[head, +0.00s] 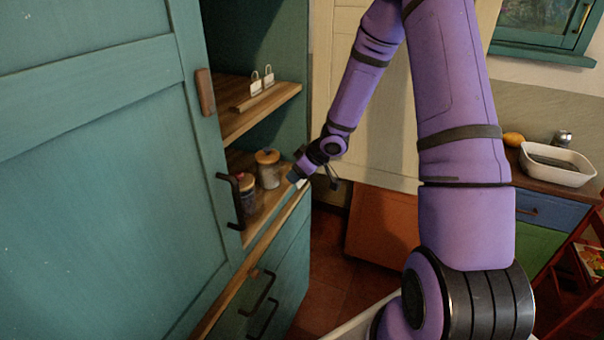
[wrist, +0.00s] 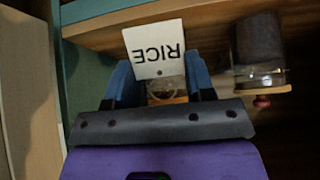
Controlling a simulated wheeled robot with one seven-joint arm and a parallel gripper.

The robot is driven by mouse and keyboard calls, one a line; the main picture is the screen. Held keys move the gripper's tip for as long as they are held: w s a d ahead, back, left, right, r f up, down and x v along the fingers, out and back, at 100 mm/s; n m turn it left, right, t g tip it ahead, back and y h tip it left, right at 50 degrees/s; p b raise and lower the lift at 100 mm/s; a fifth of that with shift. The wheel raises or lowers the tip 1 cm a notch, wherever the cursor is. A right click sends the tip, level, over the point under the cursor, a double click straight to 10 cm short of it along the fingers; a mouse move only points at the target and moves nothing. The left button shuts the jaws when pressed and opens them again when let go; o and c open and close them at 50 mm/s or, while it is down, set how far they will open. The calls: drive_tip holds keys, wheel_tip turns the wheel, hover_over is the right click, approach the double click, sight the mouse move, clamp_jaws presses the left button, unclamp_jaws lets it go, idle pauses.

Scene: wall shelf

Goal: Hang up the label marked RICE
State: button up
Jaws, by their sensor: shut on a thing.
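The label marked RICE (wrist: 155,49) is a white card with black letters, upside down in the wrist view. My gripper (wrist: 160,86) is shut on it, with a blue finger at each side of its lower end. A pale ring-shaped part and something brownish show between the fingers; I cannot tell what they belong to. In the head view my gripper (head: 298,178) is at the front of the lower shelf, just right of the jars, and the label is barely visible there. Two white tags with loops (head: 262,80) stand on the upper shelf above a wooden strip (head: 254,98).
A jar with a wooden lid (head: 268,169) and a darker jar (head: 248,200) stand on the lower shelf. One jar (wrist: 260,62) shows at the right in the wrist view. The teal cabinet door (head: 95,170) stands at the left. A white basin (head: 556,165) is far right.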

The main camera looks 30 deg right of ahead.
drive_tip(key=shift+w+a, duration=0.25)
drive_tip(key=shift+w, duration=0.2)
drive_tip(key=shift+w+a, duration=0.35)
drive_tip(key=shift+w, duration=0.1)
drive_tip(key=shift+w+a, duration=0.25)
drive_tip(key=shift+w, duration=0.15)
idle(0.4)
drive_tip(key=shift+w+a+f, duration=0.2)
drive_tip(key=shift+w+f, duration=0.05)
drive_tip(key=shift+f, duration=0.4)
idle(0.3)
idle(0.4)
